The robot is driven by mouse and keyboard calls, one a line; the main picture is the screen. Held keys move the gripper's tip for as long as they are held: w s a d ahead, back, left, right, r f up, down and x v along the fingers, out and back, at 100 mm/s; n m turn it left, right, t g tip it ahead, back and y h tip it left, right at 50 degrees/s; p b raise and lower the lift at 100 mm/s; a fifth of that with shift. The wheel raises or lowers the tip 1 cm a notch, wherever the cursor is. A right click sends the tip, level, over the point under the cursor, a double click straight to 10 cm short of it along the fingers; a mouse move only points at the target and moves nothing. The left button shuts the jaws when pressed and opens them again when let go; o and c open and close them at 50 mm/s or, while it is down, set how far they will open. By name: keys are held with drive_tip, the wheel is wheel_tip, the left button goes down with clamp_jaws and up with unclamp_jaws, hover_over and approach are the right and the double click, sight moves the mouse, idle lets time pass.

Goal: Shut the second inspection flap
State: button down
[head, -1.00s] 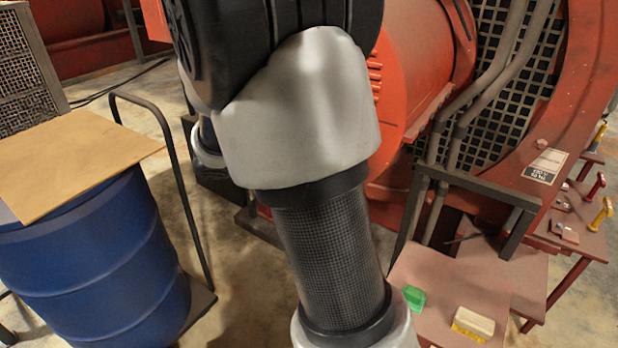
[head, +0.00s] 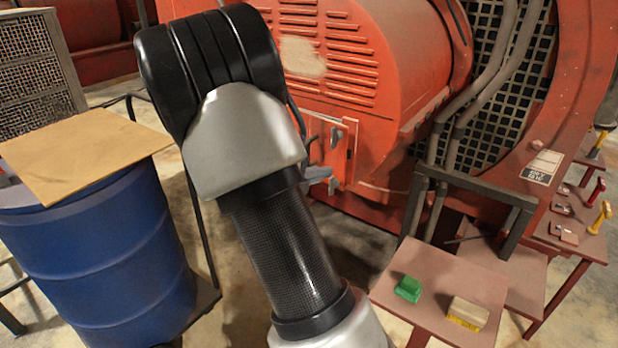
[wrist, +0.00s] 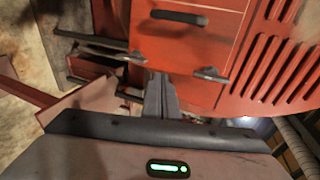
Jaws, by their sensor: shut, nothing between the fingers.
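A red flap panel (wrist: 190,45) with a black bar handle (wrist: 180,17) shows at the top of the wrist view. Grey fittings (wrist: 210,74) sit along its lower edge. In the head view, a red flap (head: 328,150) with a grey handle (head: 337,135) is on the engine's side, partly hidden by my arm. I cannot tell which flap is the second, nor how far each stands open. My gripper (wrist: 160,95) is shut and empty, its fingertips close to the panel's lower edge; I cannot tell whether they touch.
A blue drum (head: 105,260) with a board (head: 80,150) on top stands left. A low table (head: 440,285) with a green block (head: 408,289) and a cream-and-yellow block (head: 467,313) is at lower right. Pipes (head: 440,150) and a dark frame (head: 470,180) stand right of the engine.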

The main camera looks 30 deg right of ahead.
sight(345, 160)
drive_tip(key=x, duration=0.2)
drive_tip(key=r+x, duration=0.1)
drive_tip(key=x, duration=0.2)
drive_tip(key=shift+d, duration=0.2)
drive_tip(key=d, duration=0.1)
drive_tip(key=d+t+b, duration=0.1)
drive_tip(key=d+n+b, duration=0.1)
drive_tip(key=shift+w+d+t+y, duration=0.15)
drive_tip(key=shift+w+t+y, duration=0.15)
drive_tip(key=shift+d+r, duration=0.1)
drive_tip(key=shift+r, duration=0.1)
